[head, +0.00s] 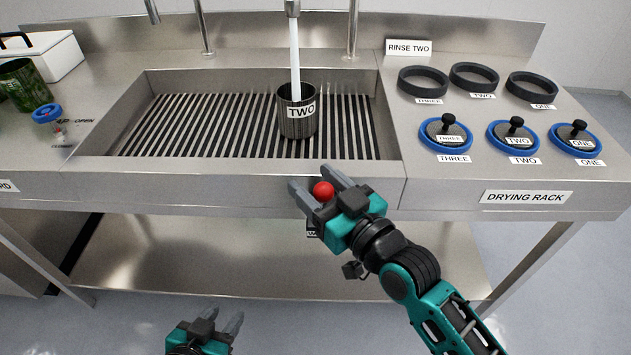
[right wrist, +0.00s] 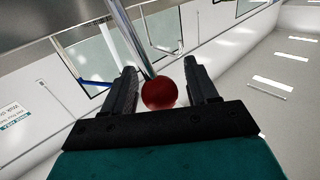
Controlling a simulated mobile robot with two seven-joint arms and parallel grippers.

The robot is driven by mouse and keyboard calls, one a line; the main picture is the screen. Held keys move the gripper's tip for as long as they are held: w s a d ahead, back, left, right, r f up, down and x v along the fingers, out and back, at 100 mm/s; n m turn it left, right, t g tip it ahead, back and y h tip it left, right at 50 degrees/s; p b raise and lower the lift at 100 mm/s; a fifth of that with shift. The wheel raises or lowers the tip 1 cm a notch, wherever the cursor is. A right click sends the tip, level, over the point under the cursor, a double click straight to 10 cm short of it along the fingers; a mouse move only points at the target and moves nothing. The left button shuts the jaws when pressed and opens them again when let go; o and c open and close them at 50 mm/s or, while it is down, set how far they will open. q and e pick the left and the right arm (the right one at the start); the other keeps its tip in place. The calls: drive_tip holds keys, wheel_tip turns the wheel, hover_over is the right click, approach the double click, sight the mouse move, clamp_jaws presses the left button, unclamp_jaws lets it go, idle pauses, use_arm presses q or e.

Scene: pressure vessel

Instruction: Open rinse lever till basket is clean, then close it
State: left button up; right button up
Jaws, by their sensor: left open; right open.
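The basket (head: 297,118), a dark metal cylinder labelled TWO, stands upright on the slatted sink grate. A stream of water (head: 295,58) falls from the tap (head: 292,8) into it. The rinse lever's red ball knob (head: 323,189) is at the sink's front edge. My right gripper (head: 318,180) is open, with its fingers on either side of the knob. In the right wrist view the red knob (right wrist: 160,94) sits between the two fingers, on a metal rod. My left gripper (head: 222,325) is open and empty, low in front of the counter.
The drying rack area at right holds three dark rings (head: 474,77) and three blue-rimmed lids (head: 513,136) with black knobs. At left are a white box (head: 50,58), a green container (head: 24,86) and a small blue-topped item (head: 47,113). A lower shelf (head: 180,250) lies under the sink.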

drive_tip(key=shift+w+a, duration=0.15)
drive_tip(key=shift+w, duration=0.05)
clamp_jaws()
idle(0.5)
